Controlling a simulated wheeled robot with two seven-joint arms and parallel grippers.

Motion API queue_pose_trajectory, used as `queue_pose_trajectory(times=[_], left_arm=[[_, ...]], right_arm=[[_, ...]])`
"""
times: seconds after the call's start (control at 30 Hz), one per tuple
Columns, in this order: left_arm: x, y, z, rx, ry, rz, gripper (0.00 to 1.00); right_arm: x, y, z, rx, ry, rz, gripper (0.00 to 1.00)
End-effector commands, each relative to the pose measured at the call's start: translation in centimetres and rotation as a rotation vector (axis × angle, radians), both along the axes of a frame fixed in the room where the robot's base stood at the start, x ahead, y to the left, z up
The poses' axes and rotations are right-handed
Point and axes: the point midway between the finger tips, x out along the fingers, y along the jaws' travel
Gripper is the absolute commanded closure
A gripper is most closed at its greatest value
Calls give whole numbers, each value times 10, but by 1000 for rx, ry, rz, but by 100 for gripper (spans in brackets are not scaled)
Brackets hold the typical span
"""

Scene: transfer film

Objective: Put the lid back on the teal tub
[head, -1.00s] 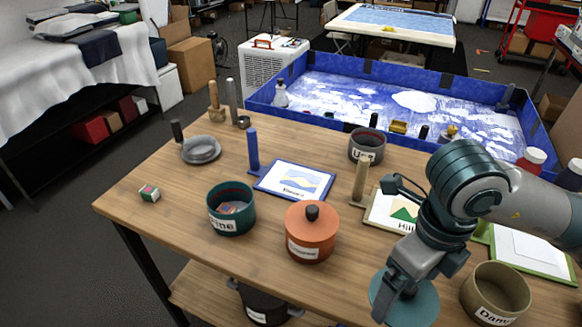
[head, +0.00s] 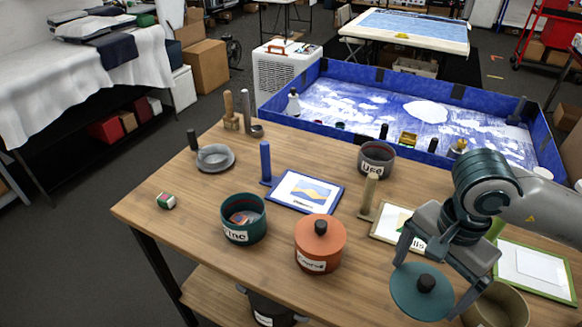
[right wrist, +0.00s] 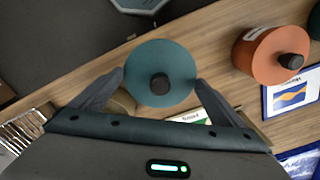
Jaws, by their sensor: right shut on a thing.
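The teal tub (head: 243,232) stands uncovered on the wooden table in the head view, with small colored items inside and a white label partly reading "ine". The teal lid (head: 405,297) is a round disc with a dark knob, near the table's front edge, right of the orange pot. My right gripper (head: 427,288) is shut on the lid, its fingers at opposite sides of the rim. The right wrist view shows the lid (right wrist: 160,58) between the two fingers, knob facing the camera. The lid is well apart from the tub. My left gripper is not in view.
An orange lidded pot (head: 318,252) stands between the tub and the lid. An olive tub (head: 505,300) is right of the lid, partly hidden. A blue post (head: 265,162), a framed picture (head: 307,192) and a grey tub (head: 377,160) stand behind. A small striped block (head: 166,201) lies left.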

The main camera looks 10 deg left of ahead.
Motion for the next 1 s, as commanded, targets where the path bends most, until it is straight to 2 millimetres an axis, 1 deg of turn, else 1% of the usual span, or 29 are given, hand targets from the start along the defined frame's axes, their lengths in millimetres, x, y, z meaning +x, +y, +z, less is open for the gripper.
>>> queue_pose_trajectory(times=[0.03,0.2,0.3,0.5,0.6,0.7,0.97,1.0], left_arm=[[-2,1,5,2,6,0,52],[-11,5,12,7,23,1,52],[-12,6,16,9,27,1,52],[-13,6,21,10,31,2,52],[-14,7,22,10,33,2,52],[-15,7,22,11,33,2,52],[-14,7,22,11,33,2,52],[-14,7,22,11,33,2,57]], right_arm=[[3,-3,3,0,-1,73,27],[10,-11,5,1,-6,349,27],[15,-15,6,1,-7,503,27],[21,-22,6,1,-13,731,27],[23,-24,6,0,-13,797,27],[23,-25,6,0,-13,828,27],[23,-25,5,0,-14,838,27],[23,-25,5,0,-14,837,27]])
